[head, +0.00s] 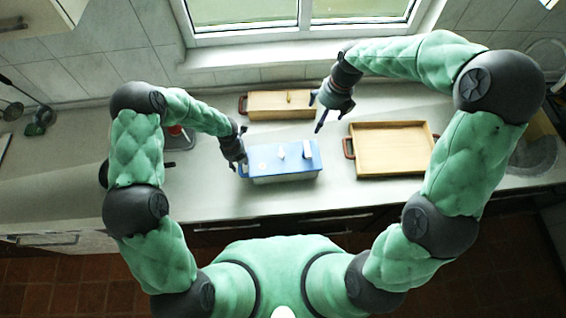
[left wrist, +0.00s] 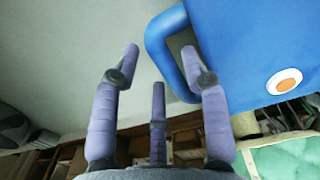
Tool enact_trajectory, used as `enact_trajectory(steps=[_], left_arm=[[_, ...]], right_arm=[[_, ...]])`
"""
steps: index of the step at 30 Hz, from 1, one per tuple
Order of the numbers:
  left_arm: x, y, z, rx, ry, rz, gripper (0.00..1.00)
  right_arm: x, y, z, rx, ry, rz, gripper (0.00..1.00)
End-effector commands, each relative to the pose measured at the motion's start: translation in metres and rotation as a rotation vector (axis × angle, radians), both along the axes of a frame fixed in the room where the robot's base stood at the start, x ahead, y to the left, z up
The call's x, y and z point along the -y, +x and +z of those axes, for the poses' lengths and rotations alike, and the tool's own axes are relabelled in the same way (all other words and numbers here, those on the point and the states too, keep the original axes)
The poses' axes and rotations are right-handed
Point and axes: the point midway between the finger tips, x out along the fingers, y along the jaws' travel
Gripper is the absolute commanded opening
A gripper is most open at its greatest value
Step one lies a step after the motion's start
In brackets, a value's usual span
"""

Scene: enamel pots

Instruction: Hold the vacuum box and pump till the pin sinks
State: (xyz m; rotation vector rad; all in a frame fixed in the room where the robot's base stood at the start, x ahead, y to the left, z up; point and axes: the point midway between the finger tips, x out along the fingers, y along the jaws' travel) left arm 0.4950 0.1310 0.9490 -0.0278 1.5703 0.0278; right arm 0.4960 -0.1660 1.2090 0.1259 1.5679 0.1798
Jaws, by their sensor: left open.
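The vacuum box, with a blue lid (head: 265,160) and a pale body, stands near the counter's front edge. A white upright block (head: 307,149), perhaps the pump, and a small white piece (head: 281,152), perhaps the pin, are on the lid. My left gripper (head: 240,167) is open at the box's left end. In the left wrist view, a blue loop handle (left wrist: 155,45) lies between its spread fingers (left wrist: 160,55), one fingertip overlapping the loop's opening; contact cannot be told. My right gripper (head: 317,112) looks open and empty, above the counter behind the box.
A wooden tray (head: 390,172) with reddish handles lies to the right of the box. A wooden box (head: 270,105) with a knobbed lid stands behind, near the window. A red item (head: 173,131) is partly hidden by my left arm. Bare counter (head: 330,193) shows right of the box.

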Motion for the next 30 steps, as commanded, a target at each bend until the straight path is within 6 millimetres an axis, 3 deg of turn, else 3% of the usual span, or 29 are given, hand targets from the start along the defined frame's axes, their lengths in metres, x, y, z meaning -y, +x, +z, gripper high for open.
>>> enact_trajectory(steps=[8, 30], left_arm=[[0.0, 0.0, 0.005, 0.0, 0.0, 0.0, 0.46], [0.0, 0.0, 0.068, 0.0, 0.0, -0.001, 0.46]], right_arm=[[0.0, 0.0, 0.005, 0.0, 0.0, 0.0, 0.98], [0.0, 0.0, 0.058, 0.0, 0.0, 0.0, 0.98]])
